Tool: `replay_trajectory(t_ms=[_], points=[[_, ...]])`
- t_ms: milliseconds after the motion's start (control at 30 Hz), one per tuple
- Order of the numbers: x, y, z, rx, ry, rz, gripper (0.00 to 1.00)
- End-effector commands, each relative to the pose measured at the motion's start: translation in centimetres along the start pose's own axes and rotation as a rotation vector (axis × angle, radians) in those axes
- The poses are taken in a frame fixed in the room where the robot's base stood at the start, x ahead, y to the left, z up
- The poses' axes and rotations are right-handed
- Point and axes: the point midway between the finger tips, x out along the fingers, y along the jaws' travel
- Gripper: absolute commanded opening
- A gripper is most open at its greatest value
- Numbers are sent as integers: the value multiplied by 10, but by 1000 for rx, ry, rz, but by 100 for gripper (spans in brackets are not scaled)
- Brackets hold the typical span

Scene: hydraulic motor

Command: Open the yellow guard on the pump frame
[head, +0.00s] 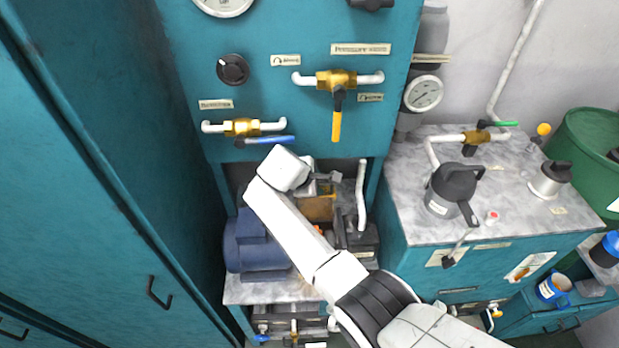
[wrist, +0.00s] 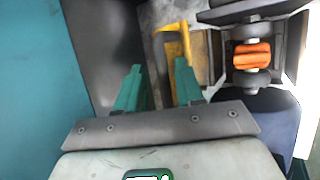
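The yellow guard (head: 318,208) shows in the head view as a dull yellow panel in the recess under the teal panel, partly hidden by my arm. In the wrist view a bright yellow bar (wrist: 186,40) bends along the guard's dull yellow face (wrist: 202,62). My gripper (wrist: 158,82) has two green fingers, spread well apart with nothing seen held between them. The right fingertip is close to the lower end of the yellow bar; I cannot tell whether they touch. In the head view my gripper (head: 328,178) is in front of the recess, its fingers hard to make out.
A blue motor (head: 245,243) stands left of the guard. An orange coupling (wrist: 252,56) sits right of it in the wrist view. A white pipe (head: 361,195) rises at the recess's right. A valve with a blue lever (head: 268,140) is just above my wrist.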

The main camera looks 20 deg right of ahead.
Motion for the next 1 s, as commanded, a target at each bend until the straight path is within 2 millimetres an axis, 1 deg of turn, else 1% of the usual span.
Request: replay_trajectory(t_ms=[167,400,500,600,700,1000], points=[[-27,1,-2,-1,5,6,38],[-72,2,-1,1,4,8,38],[-86,2,-1,1,3,8,38],[-96,2,0,0,2,8,38],[-102,2,0,0,2,8,38],[-103,2,0,0,1,7,38]])
